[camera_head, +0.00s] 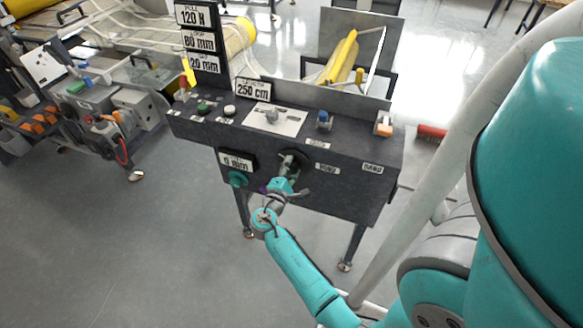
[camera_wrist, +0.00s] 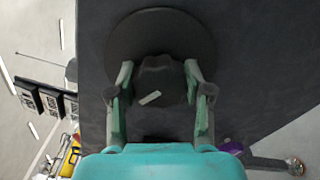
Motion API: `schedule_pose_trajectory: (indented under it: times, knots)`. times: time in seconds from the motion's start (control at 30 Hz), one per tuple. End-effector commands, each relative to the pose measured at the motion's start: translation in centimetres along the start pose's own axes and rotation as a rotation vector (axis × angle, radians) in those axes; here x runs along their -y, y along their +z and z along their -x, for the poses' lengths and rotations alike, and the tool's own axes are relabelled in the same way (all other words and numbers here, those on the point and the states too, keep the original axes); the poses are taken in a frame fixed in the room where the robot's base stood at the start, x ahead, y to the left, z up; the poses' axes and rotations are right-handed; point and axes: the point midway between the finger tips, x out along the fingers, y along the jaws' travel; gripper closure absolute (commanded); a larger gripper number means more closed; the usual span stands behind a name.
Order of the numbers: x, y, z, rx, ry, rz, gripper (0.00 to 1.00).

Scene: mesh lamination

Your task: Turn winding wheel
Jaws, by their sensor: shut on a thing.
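The winding wheel (camera_head: 304,157) is a dark round disc on the front face of the dark control box (camera_head: 350,190). In the wrist view the wheel (camera_wrist: 160,25) has a dark central knob (camera_wrist: 160,78) with a small light mark tilted on it. My gripper (camera_head: 291,168) reaches the wheel from the front and partly hides it. In the wrist view my gripper (camera_wrist: 161,88) has one finger on each side of the knob and is shut on it.
A panel (camera_head: 199,42) reads 120 N, 80 mm and 20 mm. Displays show 250 cm (camera_head: 253,88) and 6 mm (camera_head: 236,161). A teal knob (camera_head: 238,179) sits left of the wheel. Several controls line the box top. Open floor (camera_head: 160,240) lies at the left.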

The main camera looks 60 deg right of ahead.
Motion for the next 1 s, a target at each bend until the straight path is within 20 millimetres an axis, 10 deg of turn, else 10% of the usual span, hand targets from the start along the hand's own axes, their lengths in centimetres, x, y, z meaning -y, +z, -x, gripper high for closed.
schedule_pose_trajectory:
  times: [0.13, 0.17, 0.23, 0.67, 1.0]
  knots:
    - [0.0, 0.0, 0.0, 0.0, -0.001, 0.002, 0.85]
    - [0.0, 0.0, 0.0, 0.0, -0.001, 0.002, 0.43]
    - [0.0, 0.0, 0.0, 0.0, -0.001, 0.002, 0.25]
    - [0.1, -0.1, 0.7, -0.001, 0.0, 0.003, 0.24]
    - [0.0, -0.1, 6.4, -0.005, 0.001, 0.002, 0.24]
